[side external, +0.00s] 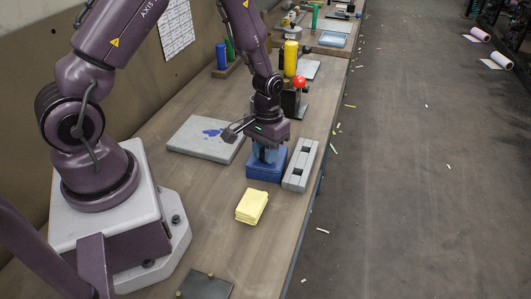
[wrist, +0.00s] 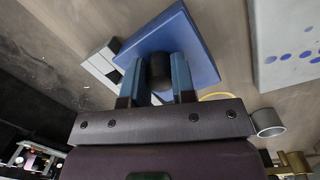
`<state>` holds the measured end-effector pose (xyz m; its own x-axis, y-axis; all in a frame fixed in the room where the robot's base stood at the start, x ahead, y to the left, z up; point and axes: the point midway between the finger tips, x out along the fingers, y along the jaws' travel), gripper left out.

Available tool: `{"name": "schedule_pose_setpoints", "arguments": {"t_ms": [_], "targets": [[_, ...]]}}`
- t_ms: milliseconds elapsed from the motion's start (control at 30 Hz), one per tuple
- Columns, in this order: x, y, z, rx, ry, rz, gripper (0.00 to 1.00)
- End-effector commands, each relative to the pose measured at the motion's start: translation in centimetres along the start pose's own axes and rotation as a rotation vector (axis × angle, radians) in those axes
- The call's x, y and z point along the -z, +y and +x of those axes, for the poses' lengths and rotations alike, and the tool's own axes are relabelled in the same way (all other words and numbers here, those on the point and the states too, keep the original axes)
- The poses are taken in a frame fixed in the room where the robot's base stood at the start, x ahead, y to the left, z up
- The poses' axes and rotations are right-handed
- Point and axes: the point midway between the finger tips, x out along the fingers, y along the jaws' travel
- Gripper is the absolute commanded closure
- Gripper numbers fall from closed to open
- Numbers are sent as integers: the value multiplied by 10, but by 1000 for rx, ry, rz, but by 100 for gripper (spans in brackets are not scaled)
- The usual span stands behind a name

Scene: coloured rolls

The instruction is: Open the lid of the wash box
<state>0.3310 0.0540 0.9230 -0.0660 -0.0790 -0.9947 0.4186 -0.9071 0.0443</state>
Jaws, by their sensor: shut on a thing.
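The wash box (side external: 264,172) is a small blue box on the bench, right below my gripper (side external: 269,154) in the side view. In the wrist view its flat blue lid (wrist: 197,42) fills the upper middle, with a dark round knob (wrist: 160,72) on it. My gripper (wrist: 156,62) points down with its two blue fingers on either side of the knob, shut on it. No gap between lid and box shows, but the fingers and hand hide part of the top.
A grey slotted block (side external: 299,165) stands close to the box's right. A yellow cloth stack (side external: 252,206) lies in front. A grey slab with blue stains (side external: 205,138) lies to the left. The front bench is mostly clear.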

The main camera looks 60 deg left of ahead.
Motion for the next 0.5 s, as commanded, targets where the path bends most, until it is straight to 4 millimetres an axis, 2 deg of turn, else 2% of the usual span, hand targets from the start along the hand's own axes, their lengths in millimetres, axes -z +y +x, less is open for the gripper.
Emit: {"name": "schedule_pose_setpoints", "arguments": {"t_ms": [500], "targets": [[22,-10,-29,-202,-404,-3,100]]}}
